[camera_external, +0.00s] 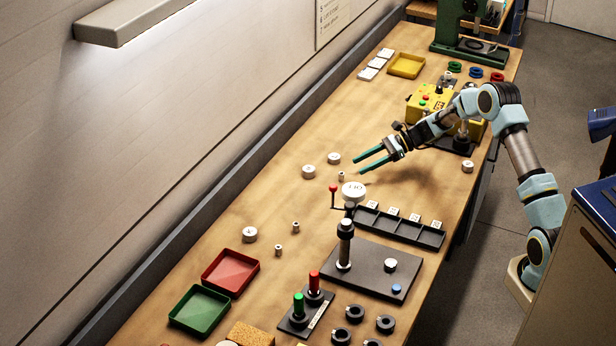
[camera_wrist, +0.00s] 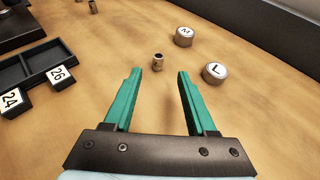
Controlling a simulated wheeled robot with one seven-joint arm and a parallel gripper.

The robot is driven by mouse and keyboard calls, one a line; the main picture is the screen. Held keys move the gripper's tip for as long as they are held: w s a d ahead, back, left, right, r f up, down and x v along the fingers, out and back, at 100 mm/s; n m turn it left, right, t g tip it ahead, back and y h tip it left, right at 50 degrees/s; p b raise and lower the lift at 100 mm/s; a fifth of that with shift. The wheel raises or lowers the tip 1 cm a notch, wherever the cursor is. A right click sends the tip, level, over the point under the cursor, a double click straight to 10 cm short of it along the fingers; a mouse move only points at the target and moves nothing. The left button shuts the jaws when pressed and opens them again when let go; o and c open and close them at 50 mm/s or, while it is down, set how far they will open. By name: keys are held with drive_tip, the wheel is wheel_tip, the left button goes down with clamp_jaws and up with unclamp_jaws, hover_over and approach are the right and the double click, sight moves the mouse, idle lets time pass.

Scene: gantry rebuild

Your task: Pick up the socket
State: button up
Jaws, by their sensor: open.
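A small metal socket (camera_wrist: 157,61) with a dark hole in its top stands upright on the wooden bench. In the wrist view it is just past the fingertips, between their lines. In the external view the small piece (camera_external: 341,176) stands left of and below the fingertips. My gripper (camera_external: 360,162) is open and empty, its two green fingers (camera_wrist: 159,73) wide apart and pointing toward the socket. Similar small metal pieces (camera_external: 295,226) (camera_external: 279,249) stand farther down the bench; which one the task means cannot be told for sure.
Round weights marked M (camera_wrist: 184,37) and L (camera_wrist: 214,73) stand right of the socket in the wrist view. A larger white-topped disc (camera_external: 353,190) stands close by. A dark compartment tray (camera_external: 405,226) and a black fixture plate (camera_external: 372,268) lie nearby. Bare wood surrounds the socket.

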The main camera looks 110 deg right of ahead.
sight(349, 179)
drive_tip(key=shift+f+p+x, duration=0.15)
drive_tip(key=shift+p+x, duration=0.55)
drive_tip(key=shift+x, duration=0.65)
drive_tip(key=shift+f+p+x, duration=0.2)
drive_tip(key=shift+p+x, duration=0.45)
drive_tip(key=shift+x, duration=0.75)
drive_tip(key=shift+s+a, duration=0.15)
drive_tip(key=shift+c, duration=0.4)
clamp_jaws()
